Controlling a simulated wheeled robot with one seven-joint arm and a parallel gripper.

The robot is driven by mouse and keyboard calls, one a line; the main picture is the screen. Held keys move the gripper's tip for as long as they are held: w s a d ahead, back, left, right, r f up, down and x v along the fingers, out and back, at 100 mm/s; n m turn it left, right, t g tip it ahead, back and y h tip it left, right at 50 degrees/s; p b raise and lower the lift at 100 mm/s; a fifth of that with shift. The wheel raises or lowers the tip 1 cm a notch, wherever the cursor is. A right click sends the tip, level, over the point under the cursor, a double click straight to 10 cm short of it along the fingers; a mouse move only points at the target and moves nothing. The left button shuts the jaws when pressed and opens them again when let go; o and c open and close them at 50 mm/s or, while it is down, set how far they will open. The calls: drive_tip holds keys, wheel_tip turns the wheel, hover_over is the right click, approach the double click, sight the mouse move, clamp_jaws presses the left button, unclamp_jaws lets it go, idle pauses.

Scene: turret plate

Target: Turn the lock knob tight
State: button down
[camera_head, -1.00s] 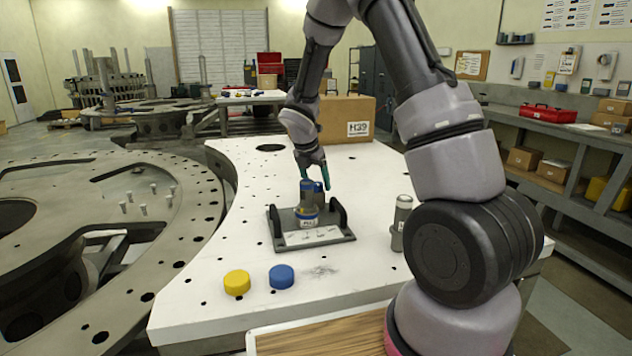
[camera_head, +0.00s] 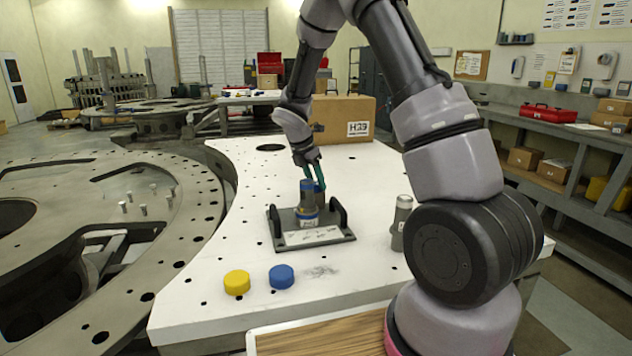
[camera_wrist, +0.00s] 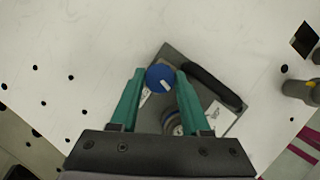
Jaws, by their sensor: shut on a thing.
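The lock knob is a round blue cap with a white mark (camera_wrist: 158,76), seen from above in the wrist view. My gripper (camera_wrist: 160,75) is shut on it, one green finger on each side; the gripper also shows in the head view (camera_head: 315,178). There the fingers largely hide the knob. The knob belongs to a dark grey fixture (camera_head: 283,241) with a black handle at each side and a white label along its front. A grey cylinder with a blue band (camera_head: 307,207) stands upright on the fixture; in the wrist view it is partly hidden.
A yellow cap (camera_head: 237,283) and a blue cap (camera_head: 281,277) lie in front of the fixture on the white table (camera_head: 200,311). A grey and silver cylinder (camera_head: 400,222) stands to the right, close to my arm. A cardboard box (camera_head: 343,119) sits behind.

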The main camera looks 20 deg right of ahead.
drive_tip(key=m, duration=0.2)
drive_tip(key=m+g, duration=0.1)
drive_tip(key=shift+w+a+m, duration=0.1)
drive_tip(key=shift+w+m, duration=0.1)
drive_tip(key=shift+m, duration=0.2)
drive_tip(key=m+g, duration=0.1)
drive_tip(key=m, duration=0.2)
drive_tip(key=shift+g, duration=0.4)
drive_tip(key=m+g, duration=0.1)
drive_tip(key=m, duration=0.3)
drive_tip(key=shift+w, duration=0.15)
drive_tip(key=shift+m+g+y, duration=0.4)
drive_tip(key=shift+m+g, duration=0.5)
drive_tip(key=shift+m, duration=1.2)
drive_tip(key=shift+c, duration=1.8)
unclamp_jaws()
drive_tip(key=shift+r, duration=0.1)
